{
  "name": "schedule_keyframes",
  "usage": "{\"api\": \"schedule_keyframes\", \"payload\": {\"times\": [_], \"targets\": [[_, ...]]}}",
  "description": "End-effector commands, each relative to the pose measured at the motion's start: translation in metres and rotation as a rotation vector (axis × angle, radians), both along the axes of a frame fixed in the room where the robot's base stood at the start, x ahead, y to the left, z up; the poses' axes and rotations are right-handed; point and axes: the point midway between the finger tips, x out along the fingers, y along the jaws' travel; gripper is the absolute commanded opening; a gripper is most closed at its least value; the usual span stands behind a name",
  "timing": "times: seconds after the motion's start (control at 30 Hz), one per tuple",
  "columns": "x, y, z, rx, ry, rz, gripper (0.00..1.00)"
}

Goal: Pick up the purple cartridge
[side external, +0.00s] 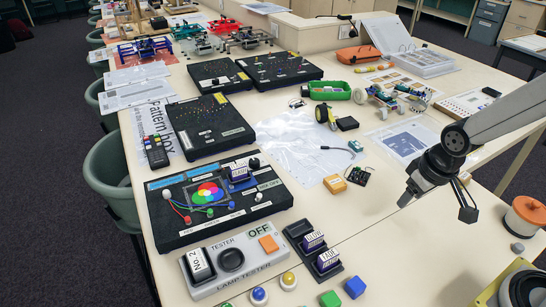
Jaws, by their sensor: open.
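Two purple cartridges with white, printed labels stand in a black holder (300,232), the upper one (313,241) just behind the nearer one (328,261). A third purple cartridge (238,172) stands at the top of the black board with coloured discs (165,222). I cannot tell which one the task means. My gripper (437,208) hangs at the right, with its jaws apart and empty. It is above the table, to the right of and apart from the holder.
A lamp tester (231,282) with an orange button stands left of the holder. Yellow and blue buttons and green and blue cubes (355,287) lie in front. An orange block (335,184) and a small black board lie behind. An orange-topped round container (525,215) stands at right.

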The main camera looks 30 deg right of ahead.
Motion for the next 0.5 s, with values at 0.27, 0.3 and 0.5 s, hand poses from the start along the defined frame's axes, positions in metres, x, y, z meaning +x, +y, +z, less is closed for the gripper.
{"api": "schedule_keyframes", "payload": {"times": [0.27, 0.3, 0.5], "targets": [[0.0000, 0.0000, 0.0000, 0.000, 0.000, 0.000, 0.68], [0.0000, 0.0000, 0.0000, 0.000, 0.000, 0.000, 0.68], [0.0039, 0.0009, 0.0009, -0.001, 0.000, 0.011, 0.68]]}}
